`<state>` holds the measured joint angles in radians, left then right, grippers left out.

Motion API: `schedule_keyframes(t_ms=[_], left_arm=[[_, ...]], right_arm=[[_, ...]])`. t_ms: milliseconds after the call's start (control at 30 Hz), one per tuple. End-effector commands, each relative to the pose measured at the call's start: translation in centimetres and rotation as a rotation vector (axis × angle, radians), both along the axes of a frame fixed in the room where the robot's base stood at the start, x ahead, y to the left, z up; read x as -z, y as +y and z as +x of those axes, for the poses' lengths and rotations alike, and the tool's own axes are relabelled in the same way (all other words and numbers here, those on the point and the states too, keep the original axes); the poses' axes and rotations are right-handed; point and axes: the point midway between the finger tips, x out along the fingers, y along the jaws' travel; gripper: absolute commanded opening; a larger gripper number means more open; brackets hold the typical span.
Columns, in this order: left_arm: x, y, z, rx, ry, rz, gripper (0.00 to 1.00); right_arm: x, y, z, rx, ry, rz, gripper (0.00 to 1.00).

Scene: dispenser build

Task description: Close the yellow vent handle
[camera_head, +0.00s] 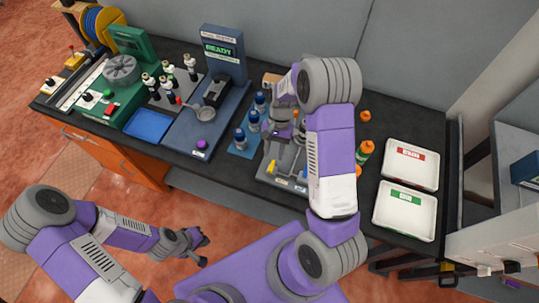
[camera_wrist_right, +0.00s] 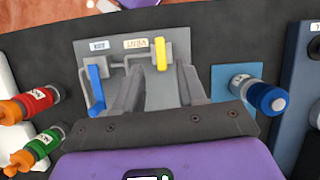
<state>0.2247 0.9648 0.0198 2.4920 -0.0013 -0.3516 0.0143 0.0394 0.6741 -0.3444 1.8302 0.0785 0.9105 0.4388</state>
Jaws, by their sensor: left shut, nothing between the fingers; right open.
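The yellow vent handle (camera_wrist_right: 161,54) stands up from a grey plate (camera_wrist_right: 183,38) in the right wrist view, just beyond my fingertips. It also shows small in the head view (camera_head: 272,166). A blue handle (camera_wrist_right: 95,88) is on the same plate, to the left of it. Pipes or rods join the handles near two small labels. My right gripper (camera_wrist_right: 155,72) is open above the plate, with the yellow handle near its right finger; I cannot tell whether they touch. My left gripper (camera_head: 203,248) is shut and empty, low at the left, away from the table.
Blue-capped bottles (camera_head: 253,121) stand left of the plate. Orange-capped bottles (camera_head: 363,152) stand right of my right arm. Two white trays (camera_head: 411,166) lie at the right. A dispenser with a READY screen (camera_head: 219,50) stands at the back. My right arm hides part of the table.

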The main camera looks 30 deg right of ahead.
Motion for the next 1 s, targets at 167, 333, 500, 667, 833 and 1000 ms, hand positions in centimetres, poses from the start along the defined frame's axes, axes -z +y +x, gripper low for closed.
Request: schedule_keyframes(t_ms=[167,333,500,667,833,1000], left_arm=[[-0.1,0.0,0.0,0.000,-0.001,0.000,0.00],[-0.1,0.0,0.1,-0.001,-0.002,0.000,0.00],[-0.1,0.0,0.1,-0.001,-0.002,0.000,0.00],[-0.1,0.0,0.1,-0.001,-0.002,0.000,0.00],[-0.1,0.0,0.1,-0.001,-0.002,0.000,0.00],[-0.1,0.0,0.1,-0.001,-0.002,0.000,0.00]], right_arm=[[2.8,0.8,-0.9,-0.003,0.004,0.001,0.40],[4.4,1.3,-1.3,-0.002,0.001,0.001,0.40],[4.8,1.4,-1.4,-0.002,-0.001,0.001,0.40],[4.8,1.4,-1.4,-0.002,-0.001,0.000,0.40],[4.8,1.4,-1.4,-0.003,-0.002,0.000,0.16],[4.8,1.4,-1.4,-0.003,-0.001,0.001,0.00]])
